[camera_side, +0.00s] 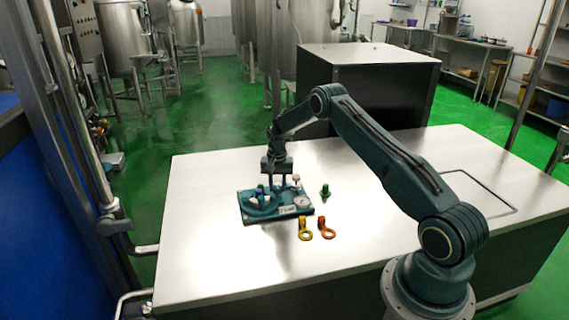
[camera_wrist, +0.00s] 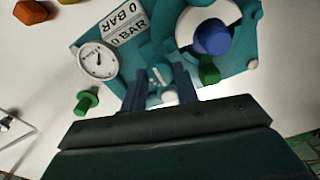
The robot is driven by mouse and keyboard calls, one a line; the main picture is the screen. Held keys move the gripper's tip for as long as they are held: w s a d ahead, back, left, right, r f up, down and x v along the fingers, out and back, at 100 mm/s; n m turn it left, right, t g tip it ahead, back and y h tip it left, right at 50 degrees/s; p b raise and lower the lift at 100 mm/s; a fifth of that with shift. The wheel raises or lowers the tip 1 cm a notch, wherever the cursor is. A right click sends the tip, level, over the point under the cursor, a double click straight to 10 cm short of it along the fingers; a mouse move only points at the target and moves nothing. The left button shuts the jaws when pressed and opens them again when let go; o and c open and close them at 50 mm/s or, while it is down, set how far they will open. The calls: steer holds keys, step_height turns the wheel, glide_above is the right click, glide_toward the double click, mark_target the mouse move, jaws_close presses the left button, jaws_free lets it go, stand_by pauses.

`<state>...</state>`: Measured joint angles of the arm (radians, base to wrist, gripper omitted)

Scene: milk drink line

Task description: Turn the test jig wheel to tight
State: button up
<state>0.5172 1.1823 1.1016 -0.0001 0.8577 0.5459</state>
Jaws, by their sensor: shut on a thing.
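The teal test jig (camera_side: 246,213) lies on the white table, and its plate also shows in the wrist view (camera_wrist: 250,48). My gripper (camera_side: 277,181) points down over the back of the jig. In the wrist view my gripper (camera_wrist: 160,90) has its two fingers either side of a small teal part with a white mark, which I take for the jig wheel (camera_wrist: 157,76). It is shut on that part; the fingers hide much of it. The jig carries a round dial gauge (camera_wrist: 98,61), a label reading 0 BAR (camera_wrist: 125,24) and a blue knob (camera_wrist: 211,37).
A green peg (camera_side: 325,190) stands right of the jig. A white-topped post (camera_side: 296,179) rises near my gripper. The table's left and front are clear.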

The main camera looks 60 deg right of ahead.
mark_target(277, 187)
steer(key=o, duration=1)
steer(key=shift+r, duration=0.15)
steer(key=shift+r, duration=6.8)
steer(key=shift+r, duration=0.1)
